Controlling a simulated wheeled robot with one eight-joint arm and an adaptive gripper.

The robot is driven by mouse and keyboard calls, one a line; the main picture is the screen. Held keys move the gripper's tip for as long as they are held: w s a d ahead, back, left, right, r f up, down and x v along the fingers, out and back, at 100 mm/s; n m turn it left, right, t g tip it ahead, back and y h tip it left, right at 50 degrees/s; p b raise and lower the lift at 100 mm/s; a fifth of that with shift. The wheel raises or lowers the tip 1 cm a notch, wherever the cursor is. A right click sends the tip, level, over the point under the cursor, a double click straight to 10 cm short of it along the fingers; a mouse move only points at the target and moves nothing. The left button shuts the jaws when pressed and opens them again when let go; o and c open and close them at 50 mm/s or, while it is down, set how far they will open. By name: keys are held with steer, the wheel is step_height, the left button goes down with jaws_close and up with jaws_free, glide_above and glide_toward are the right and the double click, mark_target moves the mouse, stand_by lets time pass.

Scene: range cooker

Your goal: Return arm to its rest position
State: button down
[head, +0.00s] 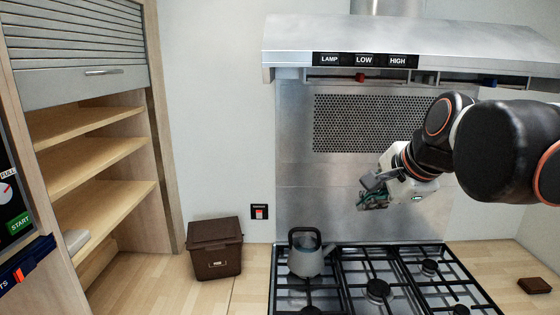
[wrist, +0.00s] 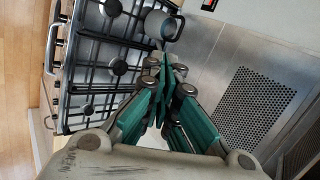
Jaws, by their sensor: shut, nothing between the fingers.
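My gripper (head: 372,198) is in the air above the range cooker, in front of the steel backsplash (head: 320,195). In the wrist view, its green-padded fingers (wrist: 166,72) are closed together with nothing between them. My arm is bent and reaches in from the right side of the head view. Below and to the left of the gripper, a grey kettle (head: 306,258) with a dark handle stands on the back left of the hob (head: 335,280). The kettle shows partly in the wrist view (wrist: 160,24), beyond the fingertips and apart from them.
The range hood (head: 420,40) hangs above my arm, with LAMP, LOW and HIGH labels. A brown bin (head: 214,250) stands on the counter left of the hob. Open wooden shelves (head: 95,155) are at the left. A small brown block (head: 534,285) lies at the right.

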steer(key=s+f+n+b, duration=0.5)
steer(key=f+b, duration=0.1)
steer(key=f, duration=0.7)
steer(key=s+d+f+n+h+b, duration=0.1)
steer(key=s+f+n+b, duration=0.4)
steer(key=f, duration=0.8)
steer(key=s+f+n+h+b, duration=0.1)
steer(key=s+f+n+b, duration=0.4)
steer(key=f, duration=0.8)
steer(key=s+b, duration=0.1)
steer(key=b, duration=0.2)
steer(key=shift+s+d, duration=0.2)
steer(key=shift+d, duration=0.2)
